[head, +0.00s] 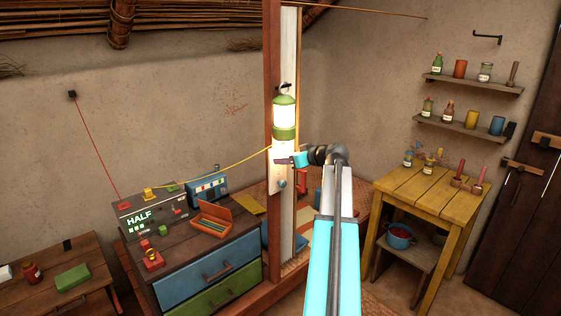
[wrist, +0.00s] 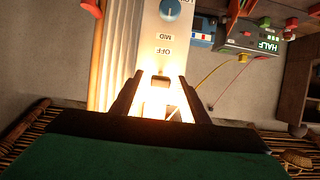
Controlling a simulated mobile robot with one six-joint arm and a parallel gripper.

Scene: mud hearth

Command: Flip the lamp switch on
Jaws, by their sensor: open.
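The lamp (head: 285,112), a green lantern with a glowing white body, hangs on the wooden post. Below it a pale switch plate (head: 279,160) is fixed to the post; its round blue-grey knob (head: 282,184) is low on it. In the wrist view the plate (wrist: 160,65) shows the blue knob (wrist: 170,9) and printed labels, one reading OFF. My gripper (head: 295,159) is at the plate, just below the lamp. Its two dark fingers (wrist: 160,80) are open either side of a brightly lit patch, where glare hides detail. I cannot tell whether they touch anything.
A grey box (head: 143,215) with a HALF display stands on the dark drawer cabinet (head: 180,246) at left. A yellow cable (head: 225,165) runs from it toward the post. A yellow table (head: 425,192) and wall shelves (head: 470,85) are at right.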

